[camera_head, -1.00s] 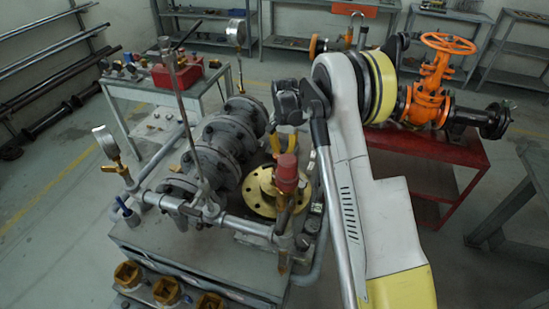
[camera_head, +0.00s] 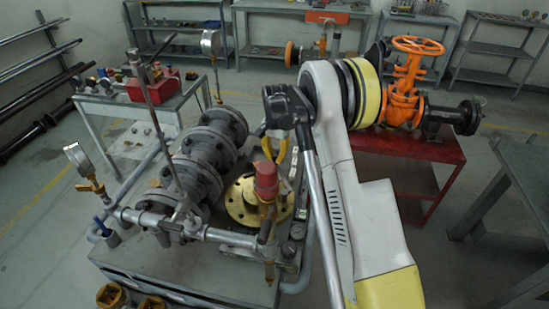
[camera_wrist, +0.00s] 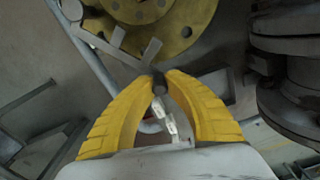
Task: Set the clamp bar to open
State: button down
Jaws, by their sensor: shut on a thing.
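My gripper (camera_head: 272,156) has yellow fingers and hangs beside the brass-yellow flange on the bench. In the wrist view the fingertips (camera_wrist: 160,82) are closed on a small dark end piece. That piece appears joined to a grey flat bar (camera_wrist: 112,50), which I take as the clamp bar; it runs up and left toward the yellow flange (camera_wrist: 187,32). A short grey plate stands by the fingertips.
A red table (camera_head: 415,150) with an orange valve (camera_head: 405,95) stands at the right. Floor between the tables is clear.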

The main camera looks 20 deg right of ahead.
jog(key=c, duration=1.4)
grip_release()
jog(key=shift+o, duration=0.2)
jog(key=shift+r, duration=0.1)
notch_tip(320, 180, up, 12)
